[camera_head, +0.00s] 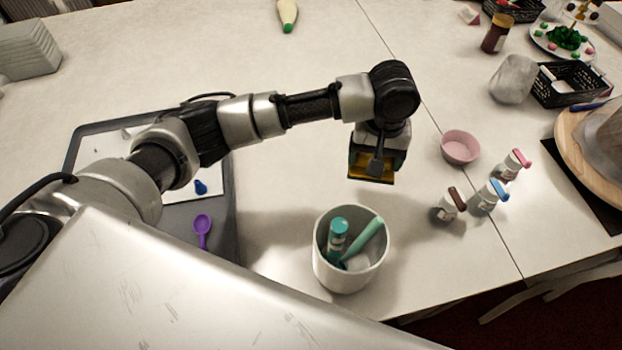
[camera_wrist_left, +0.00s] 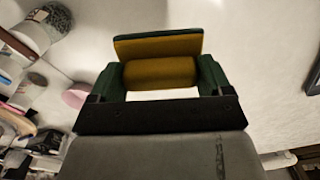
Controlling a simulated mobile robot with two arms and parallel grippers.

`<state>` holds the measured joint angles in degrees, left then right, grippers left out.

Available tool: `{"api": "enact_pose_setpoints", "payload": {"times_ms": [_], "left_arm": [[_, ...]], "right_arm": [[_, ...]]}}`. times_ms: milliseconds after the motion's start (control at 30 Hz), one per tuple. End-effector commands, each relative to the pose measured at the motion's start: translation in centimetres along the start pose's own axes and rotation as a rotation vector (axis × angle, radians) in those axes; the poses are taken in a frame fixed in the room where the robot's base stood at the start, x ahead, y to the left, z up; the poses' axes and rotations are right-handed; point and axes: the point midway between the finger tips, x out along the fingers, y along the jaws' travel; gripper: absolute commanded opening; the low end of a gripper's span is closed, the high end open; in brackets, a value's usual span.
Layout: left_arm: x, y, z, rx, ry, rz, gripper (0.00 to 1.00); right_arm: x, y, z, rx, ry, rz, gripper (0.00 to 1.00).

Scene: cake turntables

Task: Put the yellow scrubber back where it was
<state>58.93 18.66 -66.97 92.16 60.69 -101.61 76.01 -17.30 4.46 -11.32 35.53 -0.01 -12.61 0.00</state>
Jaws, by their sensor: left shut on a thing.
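My left gripper (camera_head: 374,176) reaches in from the left and hangs over the table, above and behind the white pot. It is shut on the yellow scrubber (camera_head: 366,169), which shows as a yellow and dark green block under the wrist. In the left wrist view the scrubber (camera_wrist_left: 160,72) sits between the two green fingers (camera_wrist_left: 159,90), with a dark green edge along its top. The fingers and wrist hide part of it in the head view. My right gripper is not in view.
A white pot (camera_head: 322,262) holding a teal bottle (camera_head: 337,236) and a green-handled item (camera_head: 366,240) stands in front of the gripper. A pink bowl (camera_head: 460,147) and small bottles (camera_head: 448,205) stand to the right. A purple spoon (camera_head: 202,228) lies left. The table behind is mostly clear.

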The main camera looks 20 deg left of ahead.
Motion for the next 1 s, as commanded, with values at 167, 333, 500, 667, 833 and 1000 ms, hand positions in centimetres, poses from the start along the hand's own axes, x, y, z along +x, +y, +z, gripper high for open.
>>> {"api": "enact_pose_setpoints", "payload": {"times_ms": [167, 333, 500, 667, 833, 1000], "left_arm": [[2.5, -4.5, 0.7, -0.002, -0.001, -0.005, 0.60], [4.5, -7.8, 1.3, -0.001, -0.001, -0.004, 0.60], [5.5, -9.2, 1.6, 0.001, -0.001, -0.002, 0.60], [7.3, -9.3, 1.6, 0.001, -0.001, -0.003, 0.60], [9.4, -9.3, 1.6, 0.001, -0.001, -0.002, 0.60], [9.6, -9.3, 1.6, 0.002, 0.000, -0.001, 0.60]], "right_arm": [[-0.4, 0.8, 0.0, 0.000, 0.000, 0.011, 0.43], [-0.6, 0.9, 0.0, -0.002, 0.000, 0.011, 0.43], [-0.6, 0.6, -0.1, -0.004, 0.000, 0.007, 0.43], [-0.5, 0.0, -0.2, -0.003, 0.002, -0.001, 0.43], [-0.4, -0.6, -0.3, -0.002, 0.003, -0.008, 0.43], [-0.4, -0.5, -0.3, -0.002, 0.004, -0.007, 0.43]]}}
